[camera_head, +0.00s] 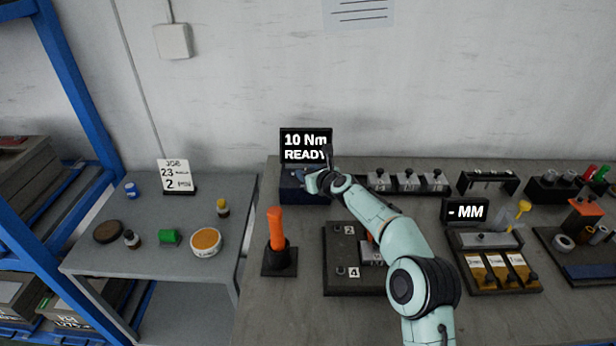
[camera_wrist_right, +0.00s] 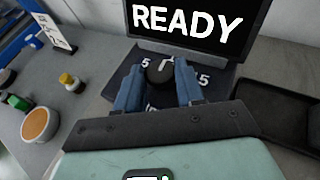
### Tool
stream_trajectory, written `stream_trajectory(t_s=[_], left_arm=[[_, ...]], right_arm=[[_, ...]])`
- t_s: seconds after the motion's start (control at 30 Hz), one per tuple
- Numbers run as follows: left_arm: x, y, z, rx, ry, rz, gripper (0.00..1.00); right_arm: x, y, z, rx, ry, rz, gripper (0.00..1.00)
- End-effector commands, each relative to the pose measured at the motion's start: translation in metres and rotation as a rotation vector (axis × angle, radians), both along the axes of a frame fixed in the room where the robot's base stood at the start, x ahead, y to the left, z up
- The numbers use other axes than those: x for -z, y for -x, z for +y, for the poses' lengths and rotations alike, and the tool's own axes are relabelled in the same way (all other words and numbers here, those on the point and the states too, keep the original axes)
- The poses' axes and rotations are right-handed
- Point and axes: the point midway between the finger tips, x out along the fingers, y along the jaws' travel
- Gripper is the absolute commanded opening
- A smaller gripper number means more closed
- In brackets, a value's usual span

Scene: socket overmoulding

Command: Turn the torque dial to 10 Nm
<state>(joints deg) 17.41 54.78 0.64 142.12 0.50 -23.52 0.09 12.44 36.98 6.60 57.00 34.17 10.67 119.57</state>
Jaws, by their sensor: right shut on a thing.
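The torque unit (camera_head: 288,192) is a dark box at the back of the bench, with a black display (camera_head: 306,142) above it reading "10 Nm READY". In the right wrist view the display (camera_wrist_right: 188,22) shows "READY". The black round torque dial (camera_wrist_right: 160,72) with a white mark sits among white numbers, with a 5 at the left and 15 at the right. My right gripper (camera_wrist_right: 160,80) has its blue fingers on both sides of the dial, shut on it. In the head view my right gripper (camera_head: 308,180) hides the dial. My left gripper is not in view.
An orange-handled tool (camera_head: 276,228) stands upright in a dark holder in front of the unit. A dark numbered plate (camera_head: 338,270) lies beneath my right arm. A second display (camera_head: 466,211) reads "- MM". A side table (camera_head: 150,262) at the left carries small jars and a card.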

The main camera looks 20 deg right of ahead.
Motion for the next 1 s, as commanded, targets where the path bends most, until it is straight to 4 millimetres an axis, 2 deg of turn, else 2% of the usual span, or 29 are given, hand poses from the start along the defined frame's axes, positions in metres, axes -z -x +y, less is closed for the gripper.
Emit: stream_trajectory(t_s=[0.13,0.17,0.2,0.23,0.53,0.67,0.77,1.0], left_arm=[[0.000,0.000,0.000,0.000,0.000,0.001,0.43],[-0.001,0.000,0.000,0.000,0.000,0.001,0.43],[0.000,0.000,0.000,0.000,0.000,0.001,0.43],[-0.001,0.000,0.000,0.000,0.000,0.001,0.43],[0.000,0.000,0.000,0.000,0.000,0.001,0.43],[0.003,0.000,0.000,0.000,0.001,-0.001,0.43],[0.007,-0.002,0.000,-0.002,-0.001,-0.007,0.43],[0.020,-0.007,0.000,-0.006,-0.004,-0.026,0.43]], right_arm=[[0.002,0.000,0.000,-0.001,0.000,0.006,0.07],[0.002,0.000,0.000,-0.001,0.000,0.006,0.44],[0.002,0.000,0.000,-0.001,0.000,0.005,0.57],[0.002,0.000,0.000,-0.001,0.000,0.005,0.61],[0.000,0.001,0.000,0.001,0.000,0.002,0.61],[-0.003,0.008,-0.002,0.003,-0.003,0.001,0.61],[-0.007,0.020,-0.003,0.003,-0.002,0.001,0.61],[-0.024,0.063,-0.007,0.005,0.002,0.001,0.61]])
